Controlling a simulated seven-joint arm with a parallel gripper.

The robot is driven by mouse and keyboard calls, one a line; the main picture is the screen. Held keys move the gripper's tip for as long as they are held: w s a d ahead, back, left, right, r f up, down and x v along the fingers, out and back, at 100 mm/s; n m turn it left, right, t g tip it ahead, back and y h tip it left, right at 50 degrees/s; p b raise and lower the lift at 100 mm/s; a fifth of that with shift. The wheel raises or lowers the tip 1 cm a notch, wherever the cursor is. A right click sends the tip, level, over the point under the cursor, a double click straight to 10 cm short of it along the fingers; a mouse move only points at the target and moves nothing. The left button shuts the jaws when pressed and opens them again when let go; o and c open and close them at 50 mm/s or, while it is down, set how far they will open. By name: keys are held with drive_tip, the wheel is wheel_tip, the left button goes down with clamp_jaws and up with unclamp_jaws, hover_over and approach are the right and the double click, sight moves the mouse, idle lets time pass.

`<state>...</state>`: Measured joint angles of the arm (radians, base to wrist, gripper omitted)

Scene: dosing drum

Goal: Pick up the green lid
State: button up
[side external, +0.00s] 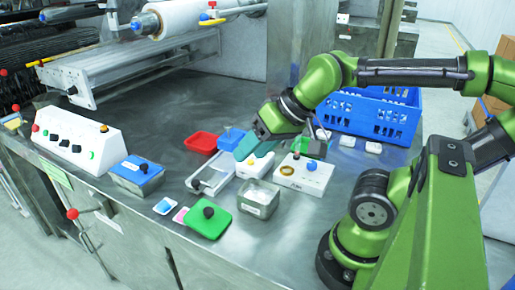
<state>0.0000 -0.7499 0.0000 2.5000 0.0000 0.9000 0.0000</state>
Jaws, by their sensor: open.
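The green lid (207,223) is a flat square plate with a black round knob on top. It lies near the front edge of the steel table, apart from my gripper. My gripper (262,138) is open, above the middle of the table, behind and to the right of the lid. Its fingertips are small and hard to make out against the objects around them. No object shows held in it. An open metal box (259,201) with pale contents stands just right of the lid.
A blue-lidded box (137,172) and a white control box (80,140) stand to the left. Red tray (201,142), white switch box (303,176) and blue crate (370,112) stand farther back. Pink and blue cards lie beside the lid. Bare table (285,240) shows right of it.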

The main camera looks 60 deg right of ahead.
drive_tip(key=shift+o, duration=0.7)
drive_tip(key=shift+f, duration=0.1)
drive_tip(key=n+g+h, duration=0.2)
drive_tip(key=n+g, duration=0.2)
drive_tip(key=g, duration=0.3)
hover_over(207, 209)
wheel_tip(207, 209, down, 4)
wheel_tip(207, 209, down, 17)
drive_tip(key=shift+r, duration=0.15)
drive_tip(key=shift+c, duration=0.4)
drive_tip(key=c, duration=1)
